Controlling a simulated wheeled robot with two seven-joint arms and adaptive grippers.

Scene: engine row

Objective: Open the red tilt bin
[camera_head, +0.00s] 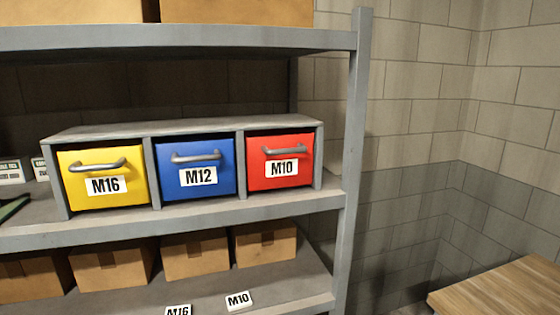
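The red tilt bin (257,177) is the rightmost of three bins in a grey housing (190,130) on the middle shelf. It has a grey bar handle (284,150) near its top and a white label reading M10 (282,168). Its front looks closed, about flush with the housing. The blue bin (222,180) marked M12 stands to its left, and the yellow bin (80,197) marked M16 is farther left; both look closed. Neither of my grippers shows in the head view.
A grey shelf post (353,140) rises just right of the housing. The middle shelf's front edge (200,218) runs below the bins. Cardboard boxes (195,256) and loose label cards (238,300) are on the lower shelf. A wooden tabletop (500,295) stands at the lower right.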

